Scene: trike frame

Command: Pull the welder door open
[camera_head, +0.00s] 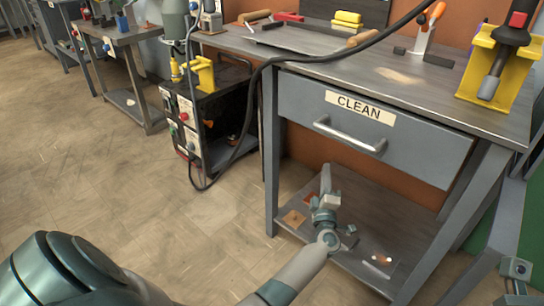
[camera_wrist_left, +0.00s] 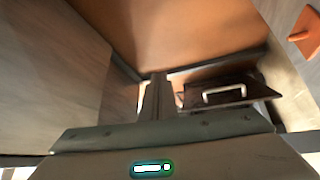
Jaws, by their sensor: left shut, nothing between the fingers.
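The welder (camera_head: 205,120) is a dark box cart under the left end of the workbench, with a pale front panel carrying red and green knobs. I cannot clearly make out its door or whether it is open. My left gripper (camera_head: 325,182) is shut and empty, under the bench drawer and above the lower shelf, well to the right of the welder. In the left wrist view its closed fingers (camera_wrist_left: 157,95) point ahead. Beyond them to the right is a dark panel (camera_wrist_left: 250,90) with a pale bar handle (camera_wrist_left: 224,95); I cannot tell what it belongs to.
The workbench has a grey drawer (camera_head: 370,130) marked CLEAN with a bar handle (camera_head: 350,135). Its legs and lower shelf (camera_head: 345,255) surround my left gripper. A black cable (camera_head: 258,75) hangs between bench and welder. The floor (camera_head: 150,190) left of the bench is clear.

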